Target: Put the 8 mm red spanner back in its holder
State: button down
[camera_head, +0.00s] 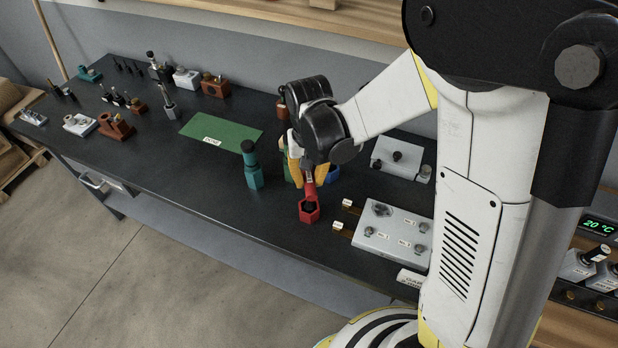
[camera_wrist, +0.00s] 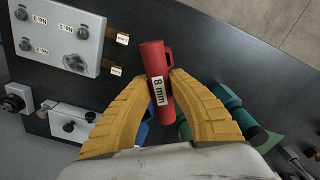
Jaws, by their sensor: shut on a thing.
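My gripper (camera_head: 303,168) is above the bench with its yellow fingers closed on the red spanner (camera_head: 309,189). In the wrist view the spanner (camera_wrist: 155,65) is a red cylinder with a white "8 mm" label, held between the fingertips (camera_wrist: 160,83) and slightly tilted in the picture. In the head view a red six-sided holder (camera_head: 309,213) with a dark opening stands on the bench just below the spanner, near the front edge. The spanner's lower end appears close to it; I cannot tell whether it is inside. The fingers partly hide the spanner.
A teal spanner in its holder (camera_head: 252,170) stands to the left. A blue piece (camera_head: 333,172) and a green piece are partly hidden behind my gripper. A grey panel (camera_head: 392,232) with knobs lies to the right. The green mat (camera_head: 221,134) is clear.

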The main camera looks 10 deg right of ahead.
jog(key=shift+f+b, duration=1.05)
jog(key=shift+f, duration=0.2)
jog(key=c, duration=1.2)
grip_release()
jog(key=shift+c, duration=0.2)
notch_tip(320, 180, up, 12)
jog(key=shift+r, duration=0.1)
jog(key=s+d+f+t+b, duration=0.2)
jog(key=s+d+t+b, duration=0.5)
jog(key=s, duration=0.4)
jog(key=d+b, duration=0.1)
jog(key=d, duration=0.1)
jog(key=shift+s+d+f+n, duration=0.3)
jog(key=shift+s+d, duration=0.05)
jog(key=shift+s, duration=0.05)
